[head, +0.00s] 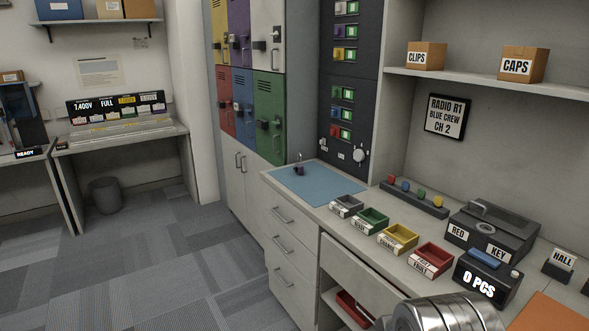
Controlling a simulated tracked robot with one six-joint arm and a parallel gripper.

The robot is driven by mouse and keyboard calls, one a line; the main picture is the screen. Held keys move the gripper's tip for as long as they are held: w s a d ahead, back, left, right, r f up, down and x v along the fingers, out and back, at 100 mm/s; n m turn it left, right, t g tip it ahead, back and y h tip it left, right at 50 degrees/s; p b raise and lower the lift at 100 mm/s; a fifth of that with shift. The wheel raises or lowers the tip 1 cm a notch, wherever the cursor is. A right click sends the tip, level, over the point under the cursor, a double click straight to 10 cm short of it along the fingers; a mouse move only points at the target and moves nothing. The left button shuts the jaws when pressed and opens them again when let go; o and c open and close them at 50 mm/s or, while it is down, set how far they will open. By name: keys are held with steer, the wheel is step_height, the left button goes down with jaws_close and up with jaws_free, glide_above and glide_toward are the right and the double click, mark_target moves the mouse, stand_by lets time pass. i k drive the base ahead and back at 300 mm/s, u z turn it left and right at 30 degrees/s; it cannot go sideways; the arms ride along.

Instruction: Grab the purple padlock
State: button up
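A small dark purplish object, which looks like the padlock (299,169), stands on the blue mat (318,185) at the left end of the counter. A thin upright piece shows on its top; it is too small to make out in detail. A purple locker door (239,32) with a dark latch is in the upper row of lockers behind. A silver rounded part of my own arm shows at the bottom edge, right of the middle. My gripper's fingers are not in view, so its state does not show.
Several small labelled bins, the green one (372,221) and red one (430,262) among them, line the counter's front edge right of the mat. A black key box (492,232) and a "0 PCS" display (485,284) stand farther right. Open carpet (150,270) lies left.

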mark_target(300, 172)
steer(key=u, duration=0.45)
steer(key=i, duration=1)
steer(key=u, duration=0.45)
steer(key=i, duration=1.85)
steer(key=z, duration=0.65)
